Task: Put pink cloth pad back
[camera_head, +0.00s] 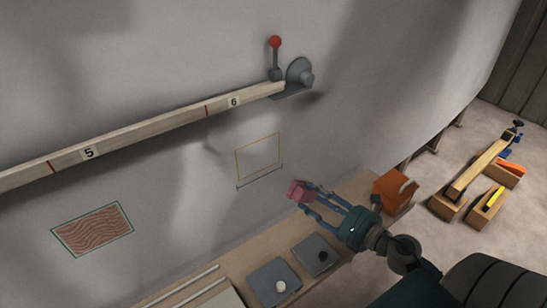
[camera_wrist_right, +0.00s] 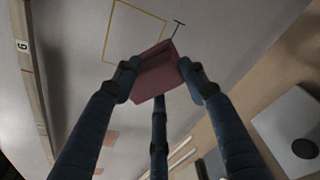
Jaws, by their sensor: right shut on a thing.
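The pink cloth pad (camera_head: 296,190) is in the fingers of my right gripper (camera_head: 309,195), held clear above the bench and in front of the hull wall. In the right wrist view the pad (camera_wrist_right: 157,72) sits between the fingertips of the gripper (camera_wrist_right: 155,80), with its flat face tilted. A yellow outlined rectangle (camera_head: 258,156) on the wall is up and left of the pad; it also shows in the wrist view (camera_wrist_right: 134,32), beyond the pad. My left gripper is not in view.
A bench (camera_head: 232,262) below holds two grey plates (camera_head: 264,285) with knobs and an orange box (camera_head: 393,188). A numbered wooden rail (camera_head: 140,134) crosses the wall, ending at a red-knobbed lever (camera_head: 275,42). A green-framed wavy panel (camera_head: 92,229) is at left.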

